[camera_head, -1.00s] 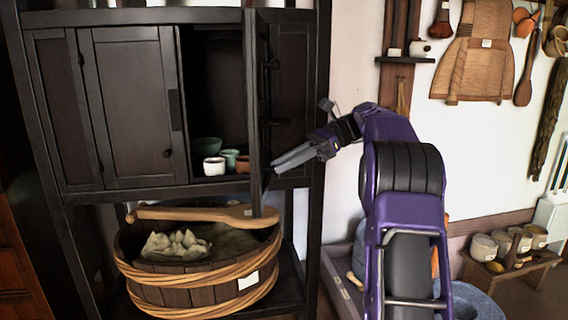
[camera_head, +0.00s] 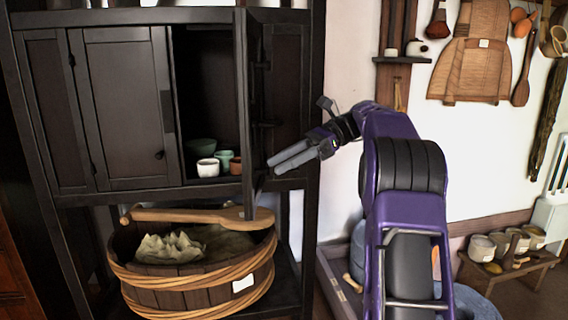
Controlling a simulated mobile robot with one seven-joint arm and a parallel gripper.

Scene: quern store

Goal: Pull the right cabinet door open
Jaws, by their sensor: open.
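The right cabinet door (camera_head: 250,110) stands swung out from the dark cabinet (camera_head: 282,22), seen nearly edge-on. The left door (camera_head: 128,110) is shut, with a small round knob on it. My gripper (camera_head: 272,168) is on the right side of the open door, near its lower part, with its fingers pointing left. The fingertips come close to the door's face; I cannot tell whether they touch it. The two fingers look slightly apart, with nothing seen between them. Inside the open side are a white cup (camera_head: 208,167), a teal cup (camera_head: 224,160) and a green bowl (camera_head: 202,146).
Below the cabinet stands a wooden tub (camera_head: 190,285) with a wooden paddle (camera_head: 200,215) across it. A low bench (camera_head: 515,265) with several pots is at the right. Woven goods and tools hang on the white wall. The space right of the cabinet holds my arm.

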